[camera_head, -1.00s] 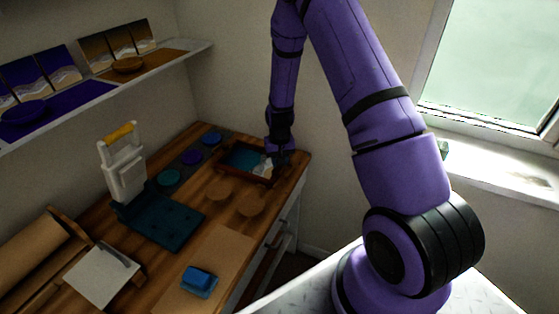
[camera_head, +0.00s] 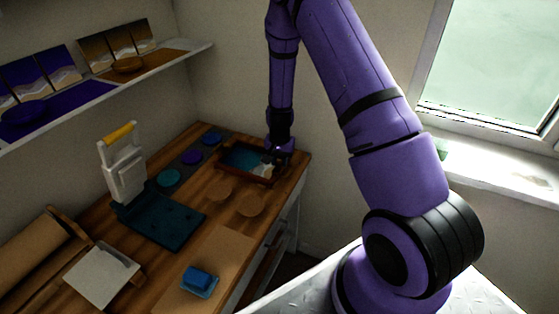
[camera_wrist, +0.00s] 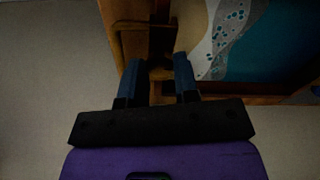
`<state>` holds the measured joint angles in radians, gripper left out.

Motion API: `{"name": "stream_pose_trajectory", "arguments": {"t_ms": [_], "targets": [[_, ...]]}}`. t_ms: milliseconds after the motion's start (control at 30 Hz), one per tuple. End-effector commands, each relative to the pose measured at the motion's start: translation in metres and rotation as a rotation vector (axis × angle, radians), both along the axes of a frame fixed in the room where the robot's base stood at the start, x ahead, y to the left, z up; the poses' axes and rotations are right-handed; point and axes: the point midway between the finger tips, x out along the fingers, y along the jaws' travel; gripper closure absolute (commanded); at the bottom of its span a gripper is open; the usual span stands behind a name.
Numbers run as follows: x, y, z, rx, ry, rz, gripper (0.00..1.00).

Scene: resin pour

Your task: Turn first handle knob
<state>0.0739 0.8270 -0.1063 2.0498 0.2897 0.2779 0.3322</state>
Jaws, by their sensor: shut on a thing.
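The tray (camera_head: 243,175) has a dark reddish-brown wooden frame and a teal, white and tan resin surface. It lies at the far right end of the workbench, and part of it fills the upper right of the wrist view (camera_wrist: 235,88). A brown handle (camera_wrist: 118,40) stands out from its frame. My gripper (camera_head: 278,155) is at the tray's right end in the head view. In the wrist view its two blue fingers (camera_wrist: 160,65) stand on either side of a small brown knob (camera_wrist: 160,74) by the handle. The exact contact is dark and hard to see.
Colored discs (camera_head: 168,177) and round wooden pieces (camera_head: 250,204) lie near the tray. A wall (camera_head: 330,180) is close behind.

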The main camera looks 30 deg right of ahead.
Motion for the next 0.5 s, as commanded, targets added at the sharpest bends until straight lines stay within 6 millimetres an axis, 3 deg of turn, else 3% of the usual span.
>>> {"name": "stream_pose_trajectory", "arguments": {"t_ms": [233,267,333,367,500], "targets": [[0.0001,-0.0001,0.0002,0.0,0.0,0.001,0.95],[0.0001,-0.0001,0.0002,0.0,0.0,0.001,0.67],[0.0001,-0.0001,0.0001,0.0,0.0,0.001,0.51],[0.0001,-0.0001,0.0001,0.0,0.0,0.001,0.45],[-0.0001,-0.0001,0.0001,0.0,0.0,0.001,0.45]]}}
